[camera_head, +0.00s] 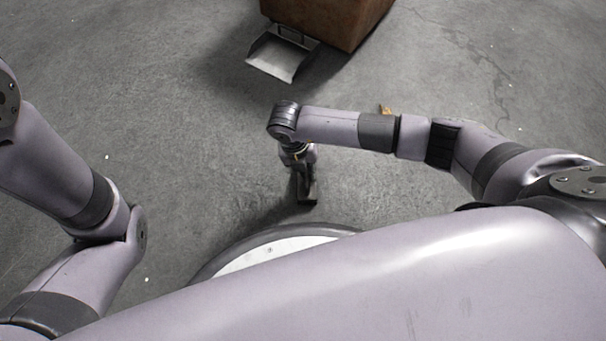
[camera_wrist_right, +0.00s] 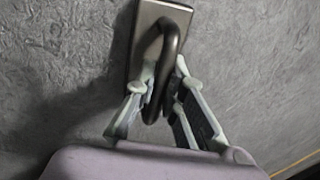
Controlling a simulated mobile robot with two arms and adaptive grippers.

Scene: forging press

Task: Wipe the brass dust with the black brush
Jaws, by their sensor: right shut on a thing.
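My right gripper (camera_head: 300,163) points down in front of my base and is shut on the handle of the black brush (camera_head: 308,190). In the right wrist view, the gripper's fingers (camera_wrist_right: 165,98) close around the looped handle of the brush (camera_wrist_right: 147,38), whose flat rectangular back lies beyond them. Its bristles are hidden, and I cannot tell whether it touches the floor. A small brass-coloured patch (camera_head: 385,109), perhaps the brass dust, shows on the floor just behind my right forearm, which may hide part of it. My left gripper is out of view.
A metal dustpan (camera_head: 280,58) lies on the concrete floor (camera_head: 190,130) against a brown box (camera_head: 330,18) at the top. Small white specks dot the floor. The floor between my left arm and the brush is clear.

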